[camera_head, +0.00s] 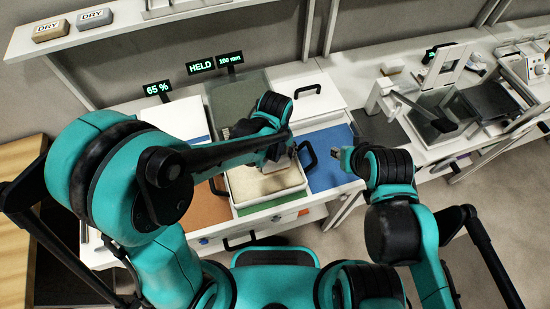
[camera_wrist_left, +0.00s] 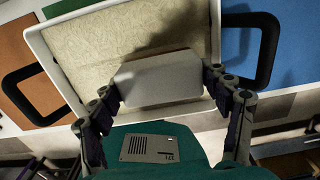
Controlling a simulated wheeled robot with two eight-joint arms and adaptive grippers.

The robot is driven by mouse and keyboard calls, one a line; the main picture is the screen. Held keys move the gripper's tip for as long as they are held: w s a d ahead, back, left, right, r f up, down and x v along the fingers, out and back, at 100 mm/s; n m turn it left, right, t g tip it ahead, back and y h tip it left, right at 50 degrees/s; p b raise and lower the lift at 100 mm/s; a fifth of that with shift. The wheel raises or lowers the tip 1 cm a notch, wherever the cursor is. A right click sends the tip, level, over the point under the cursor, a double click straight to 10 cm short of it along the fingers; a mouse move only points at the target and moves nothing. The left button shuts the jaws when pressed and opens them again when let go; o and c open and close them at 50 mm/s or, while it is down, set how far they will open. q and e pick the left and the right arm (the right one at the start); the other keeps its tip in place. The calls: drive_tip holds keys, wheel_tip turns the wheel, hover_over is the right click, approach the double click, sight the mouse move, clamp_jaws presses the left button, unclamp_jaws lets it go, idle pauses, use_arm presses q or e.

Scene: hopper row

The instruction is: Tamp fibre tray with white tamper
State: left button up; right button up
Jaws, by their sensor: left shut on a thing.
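The fibre tray (camera_head: 240,201) is a white-rimmed rectangular tray with pale beige fibre in it, standing on a green area of the bench. It fills the upper part of the left wrist view (camera_wrist_left: 216,30), with a black loop handle on each side. My left gripper (camera_wrist_left: 163,80) is shut on the white tamper (camera_wrist_left: 158,72), a pale rounded block. The tamper is over the near part of the fibre; I cannot tell whether it touches. In the head view my left arm hides most of the tamper. My right gripper (camera_head: 341,156) is to the right of the tray, apart from it.
An orange mat (camera_head: 208,207) lies left of the tray and a blue mat (camera_head: 330,172) right. A press-like device (camera_head: 425,105) stands at right.

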use_arm(q)
drive_tip(key=shift+f+b, duration=0.75)
drive_tip(key=shift+f, duration=0.1)
drive_tip(key=shift+r, duration=0.1)
idle(0.4)
wheel_tip(320, 180, up, 7)
drive_tip(key=p, duration=0.5)
idle(0.5)
